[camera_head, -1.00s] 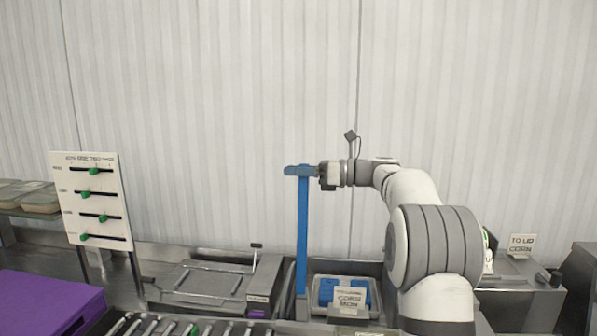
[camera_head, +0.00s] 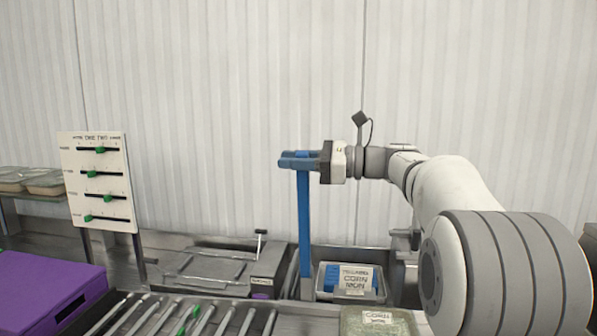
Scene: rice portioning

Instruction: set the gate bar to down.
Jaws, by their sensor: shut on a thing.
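The gate bar (camera_head: 304,225) is a blue bar that stands upright in the middle of the head view. It has a short blue crosspiece (camera_head: 297,160) at its top. Its foot is beside the white bin, behind the rollers. My gripper (camera_head: 316,162) comes in from the right at the top of the bar and is shut on the crosspiece. The fingertips are small and partly hidden against the blue.
Rollers (camera_head: 185,318) run in front. A slider board (camera_head: 95,180) and a purple block (camera_head: 40,290) are at left.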

